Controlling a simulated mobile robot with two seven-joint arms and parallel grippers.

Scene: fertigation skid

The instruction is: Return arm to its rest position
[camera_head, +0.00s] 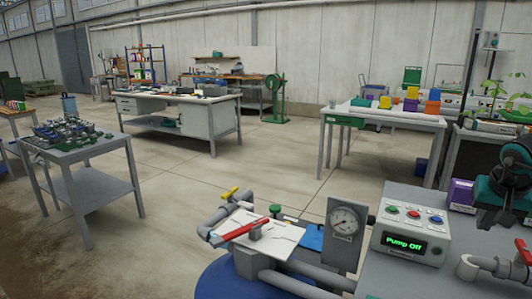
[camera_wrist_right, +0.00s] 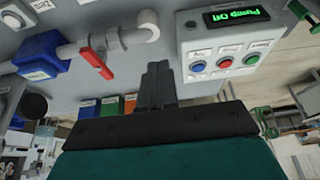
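My right arm comes in at the right edge of the head view, teal and black. Its dark gripper (camera_head: 488,217) hangs to the right of the grey pump control box (camera_head: 405,228), apart from it. In the right wrist view the two dark fingers (camera_wrist_right: 158,80) lie together with nothing visible between them. The control box also shows there (camera_wrist_right: 235,50), upside down. Its green display (camera_head: 405,242) reads "Pump Off", and green, red and blue buttons sit above it. My left gripper is in neither view.
Grey pipes with a red-handled valve (camera_head: 245,229), a yellow-handled valve (camera_head: 229,194) and a pressure gauge (camera_head: 346,222) stand left of the box. A purple box (camera_head: 461,195) and a pipe elbow (camera_head: 468,267) are close to my right arm. Open floor (camera_head: 270,165) lies beyond.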

